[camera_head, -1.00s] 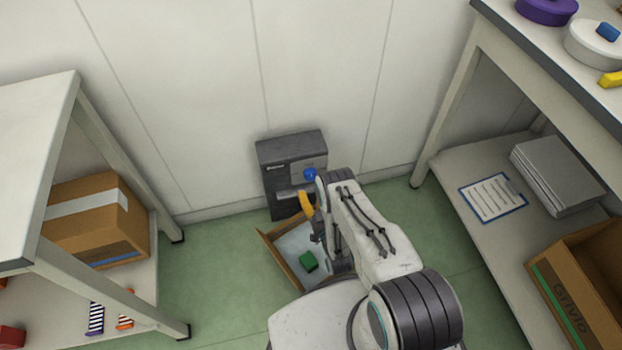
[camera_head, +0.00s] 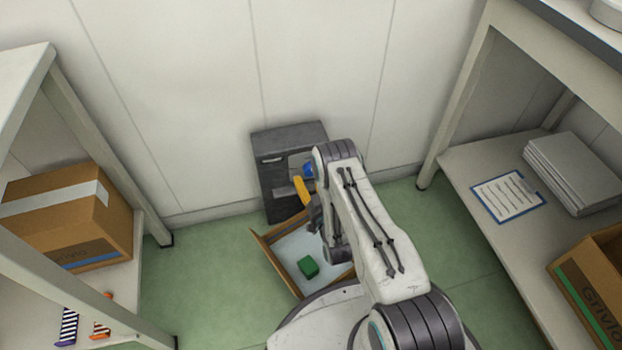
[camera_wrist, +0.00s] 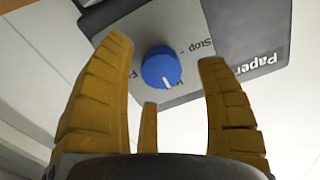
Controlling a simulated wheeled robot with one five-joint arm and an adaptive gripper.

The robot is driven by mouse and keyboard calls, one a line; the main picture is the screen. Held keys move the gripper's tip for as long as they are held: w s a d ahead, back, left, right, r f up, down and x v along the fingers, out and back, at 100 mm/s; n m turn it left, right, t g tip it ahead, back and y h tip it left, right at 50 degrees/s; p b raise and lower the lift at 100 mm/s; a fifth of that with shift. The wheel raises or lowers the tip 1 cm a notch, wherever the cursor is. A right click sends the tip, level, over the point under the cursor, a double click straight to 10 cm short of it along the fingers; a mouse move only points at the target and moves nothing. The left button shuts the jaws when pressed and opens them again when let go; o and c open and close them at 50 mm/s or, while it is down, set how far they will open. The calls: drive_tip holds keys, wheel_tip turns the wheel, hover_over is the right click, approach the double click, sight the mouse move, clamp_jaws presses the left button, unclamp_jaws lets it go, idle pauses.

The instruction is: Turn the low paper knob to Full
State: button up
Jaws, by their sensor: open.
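The blue paper knob (camera_wrist: 161,68) sits on a light grey panel (camera_wrist: 222,18) of a dark unit, with the printed words "Stop" and "Paper" beside it in the wrist view. A white mark shows on the knob's face; another label by it is mostly hidden. In the head view the knob (camera_head: 309,171) is partly covered by my arm, low on the dark grey unit (camera_head: 272,165) against the wall. My gripper (camera_wrist: 165,55) is open, its yellow fingers spread to either side of the knob in the picture. I cannot tell whether they touch it. In the head view, one yellow finger (camera_head: 301,189) shows.
An open box with a green block (camera_head: 308,267) lies on the floor below the unit. A shelf with a cardboard box (camera_head: 70,222) stands left. A shelf with a clipboard (camera_head: 508,196) and stacked paper (camera_head: 572,173) stands right.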

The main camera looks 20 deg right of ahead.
drive_tip(key=shift+f+b, duration=0.15)
drive_tip(key=shift+b, duration=0.45)
drive_tip(key=shift+w, duration=0.3)
drive_tip(key=shift+w+r+b, duration=0.2)
drive_tip(key=shift+w+b, duration=0.25)
drive_tip(key=shift+w, duration=0.5)
drive_tip(key=shift+o, duration=0.2)
drive_tip(key=c, duration=1.2)
